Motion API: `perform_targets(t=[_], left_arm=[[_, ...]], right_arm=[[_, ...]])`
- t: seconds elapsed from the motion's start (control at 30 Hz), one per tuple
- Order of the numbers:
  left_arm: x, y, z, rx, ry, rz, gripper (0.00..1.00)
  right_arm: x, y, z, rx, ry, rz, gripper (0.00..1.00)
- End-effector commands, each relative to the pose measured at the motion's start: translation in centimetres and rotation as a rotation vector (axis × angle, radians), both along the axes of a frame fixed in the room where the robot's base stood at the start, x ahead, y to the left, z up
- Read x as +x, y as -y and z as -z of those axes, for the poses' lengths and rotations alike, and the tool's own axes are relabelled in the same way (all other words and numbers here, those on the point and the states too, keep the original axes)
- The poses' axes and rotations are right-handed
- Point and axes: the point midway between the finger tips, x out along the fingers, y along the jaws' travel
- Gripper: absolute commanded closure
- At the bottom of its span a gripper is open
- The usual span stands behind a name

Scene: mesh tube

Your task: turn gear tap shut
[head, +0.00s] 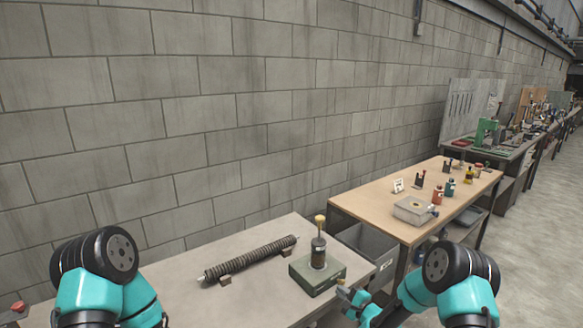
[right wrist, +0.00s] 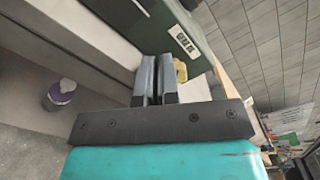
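A green box (head: 317,273) sits near the right end of the grey table, with a dark cylinder (head: 318,250) upright on it and a yellow cap on top. The box also shows in the right wrist view (right wrist: 190,28), with a white label. A small yellow part (right wrist: 180,70) shows beside the box, partly hidden by a finger; I cannot tell whether it is the gear tap. My right gripper (head: 347,293) is at the box's front right corner. In the right wrist view its fingers (right wrist: 157,75) are close together with a narrow gap. My left gripper is out of view.
A dark ribbed tube (head: 252,258) lies on two small blocks on the grey table (head: 188,300), left of the box. A grey bin (head: 367,247) is beyond the table's right end. A wooden table (head: 375,208) with small items stands behind. A block wall runs along the back.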

Motion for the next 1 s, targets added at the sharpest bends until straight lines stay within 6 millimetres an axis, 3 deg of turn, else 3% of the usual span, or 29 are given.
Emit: perform_targets(t=[0.03, 0.57, 1.0], left_arm=[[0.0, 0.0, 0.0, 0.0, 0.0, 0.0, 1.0], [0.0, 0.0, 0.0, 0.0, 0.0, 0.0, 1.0], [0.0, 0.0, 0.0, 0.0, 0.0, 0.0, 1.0]], right_arm=[[0.7, -0.4, -0.4, -0.005, 0.011, -0.005, 1.0], [0.8, -0.3, -0.6, -0.005, 0.01, -0.005, 1.0], [1.1, 0.1, -1.9, -0.004, 0.022, -0.004, 1.0]])
